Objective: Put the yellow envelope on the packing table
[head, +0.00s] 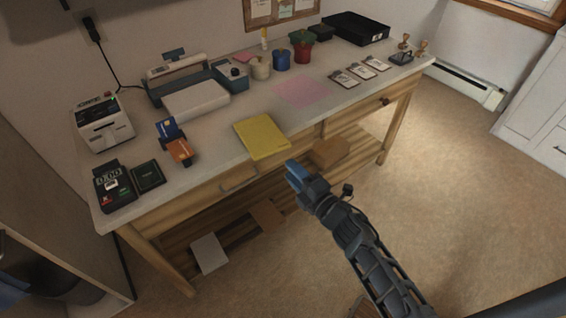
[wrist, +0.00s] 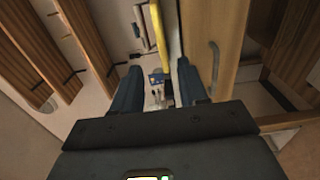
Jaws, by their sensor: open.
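The yellow envelope (head: 262,137) lies flat on the wooden table (head: 225,130), its near side at or slightly over the front edge. My gripper (head: 295,172) is in front of that edge, just right of and nearer than the envelope. In the wrist view my gripper's blue fingers (wrist: 159,72) are apart with nothing held between them. The envelope shows there as a thin yellow strip (wrist: 161,38), nearly edge-on, ahead of the gap between the fingertips. I cannot tell the exact distance between fingers and envelope.
A pink sheet (head: 302,91), a white and grey machine (head: 190,98), a card stand (head: 177,145) and several pots stand around the envelope. A drawer handle (head: 240,179) sticks out below the tabletop. A lower shelf holds brown packets (head: 268,215). Floor at the right is clear.

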